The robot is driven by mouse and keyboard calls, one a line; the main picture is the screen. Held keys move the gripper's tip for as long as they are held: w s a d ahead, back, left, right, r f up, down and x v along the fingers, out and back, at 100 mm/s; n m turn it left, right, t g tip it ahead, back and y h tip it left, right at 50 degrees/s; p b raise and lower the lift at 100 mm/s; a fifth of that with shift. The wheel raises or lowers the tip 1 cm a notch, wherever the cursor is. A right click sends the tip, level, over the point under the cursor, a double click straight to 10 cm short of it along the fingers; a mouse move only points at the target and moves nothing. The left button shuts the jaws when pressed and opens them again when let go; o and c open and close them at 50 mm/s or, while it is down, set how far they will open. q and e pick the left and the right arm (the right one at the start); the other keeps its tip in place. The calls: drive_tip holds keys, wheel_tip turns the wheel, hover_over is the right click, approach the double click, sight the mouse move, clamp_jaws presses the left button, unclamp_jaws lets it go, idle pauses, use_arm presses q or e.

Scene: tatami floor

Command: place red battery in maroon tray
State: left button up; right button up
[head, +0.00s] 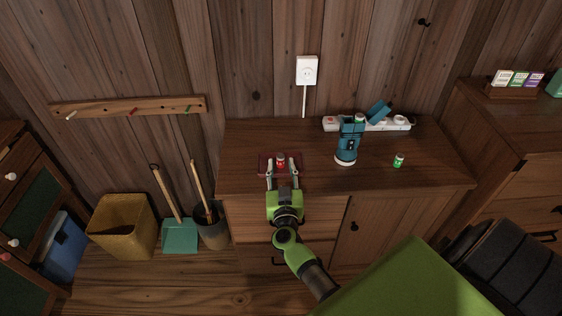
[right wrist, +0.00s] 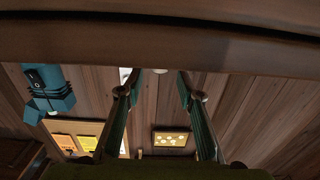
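Gaps show between the fingers and the battery. In the right wrist view, the two fingers (right wrist: 159,88) are also apart. I cannot make out the battery clearly there. My left gripper is not in view.
A teal flashlight (head: 347,143) stands right of the tray and shows inverted in the right wrist view (right wrist: 48,90). A green battery (head: 398,160) stands farther right. A white power strip (head: 398,124) with a teal piece (head: 378,111) lies behind. The cabinet top (head: 325,178) between tray and flashlight is clear.

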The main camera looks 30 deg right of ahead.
drive_tip(key=v, duration=1)
drive_tip(key=s+a+f+n+g+y, duration=0.1)
drive_tip(key=s+a+f+n+y, duration=0.2)
drive_tip(key=f, duration=0.6)
drive_tip(key=s+a+f+n+g+y, duration=0.1)
drive_tip(key=s+a+f+g+y, duration=0.15)
drive_tip(key=a+f, duration=0.55)
drive_tip(key=s+a+f+n+g+y, duration=0.1)
drive_tip(key=s+a+f+n+y, duration=0.2)
drive_tip(key=f, duration=0.8)
drive_tip(key=s+f+g+y, duration=0.2)
drive_tip(key=s+f+g, duration=0.2)
drive_tip(key=s+f, duration=0.8)
drive_tip(key=s+d+f+g, duration=0.2)
drive_tip(key=s, duration=0.5)
drive_tip(key=s+d+f+n+g+h, duration=0.1)
drive_tip(key=s+d+f+g, duration=0.1)
drive_tip(key=s, duration=0.5)
drive_tip(key=s+d+f+g, duration=0.1)
drive_tip(key=s+f+g, duration=0.1)
drive_tip(key=s, duration=0.5)
drive_tip(key=shift+s+d+f, duration=0.3)
drive_tip(key=shift+d+f, duration=0.1)
